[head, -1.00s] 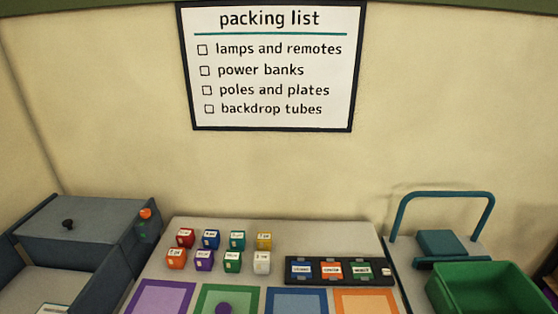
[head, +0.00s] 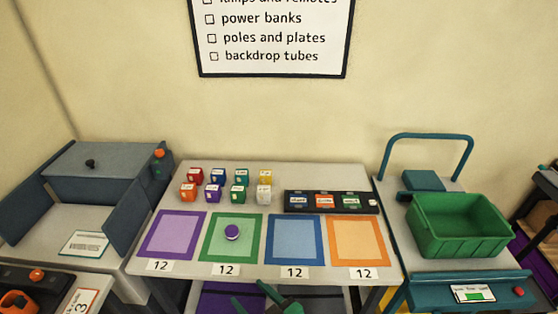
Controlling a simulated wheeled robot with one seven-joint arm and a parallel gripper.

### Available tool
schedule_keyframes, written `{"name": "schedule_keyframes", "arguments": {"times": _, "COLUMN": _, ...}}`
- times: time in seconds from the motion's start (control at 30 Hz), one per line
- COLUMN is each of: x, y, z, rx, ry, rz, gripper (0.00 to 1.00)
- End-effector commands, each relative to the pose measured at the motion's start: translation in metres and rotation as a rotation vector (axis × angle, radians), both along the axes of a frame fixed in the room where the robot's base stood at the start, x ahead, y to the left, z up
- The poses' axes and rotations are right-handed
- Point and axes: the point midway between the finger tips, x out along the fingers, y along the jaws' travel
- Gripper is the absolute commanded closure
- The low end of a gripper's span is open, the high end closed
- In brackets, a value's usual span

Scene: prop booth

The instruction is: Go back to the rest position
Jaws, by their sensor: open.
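My gripper (head: 247,291) shows at the bottom edge of the head view, in front of the middle table's front edge. Its two green fingers are apart with nothing seen between them. Most of the hand and arm is cut off by the frame. The table (head: 190,270) holds four coloured squares: purple (head: 172,236), green (head: 213,250), blue (head: 294,240) and orange (head: 358,241). A round purple piece (head: 232,232) rests on the green square. My gripper is apart from these things.
Several small coloured boxes (head: 213,191) stand at the table's back left. A green crate (head: 460,243) sits on the right stand. A grey box station (head: 110,170) stands left. A packing list (head: 272,35) hangs behind.

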Motion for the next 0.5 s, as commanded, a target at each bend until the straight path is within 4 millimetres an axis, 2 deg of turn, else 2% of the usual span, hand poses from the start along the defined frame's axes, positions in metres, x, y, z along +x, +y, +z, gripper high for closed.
{"name": "schedule_keyframes", "arguments": {"times": 0.33, "x": -0.023, "y": -0.019, "z": -0.035, "rx": 0.016, "ry": 0.061, "rz": -0.177, "gripper": 0.43}}
{"name": "schedule_keyframes", "arguments": {"times": 0.5, "x": -0.048, "y": -0.032, "z": -0.059, "rx": 0.019, "ry": 0.094, "rz": -0.302, "gripper": 0.43}}
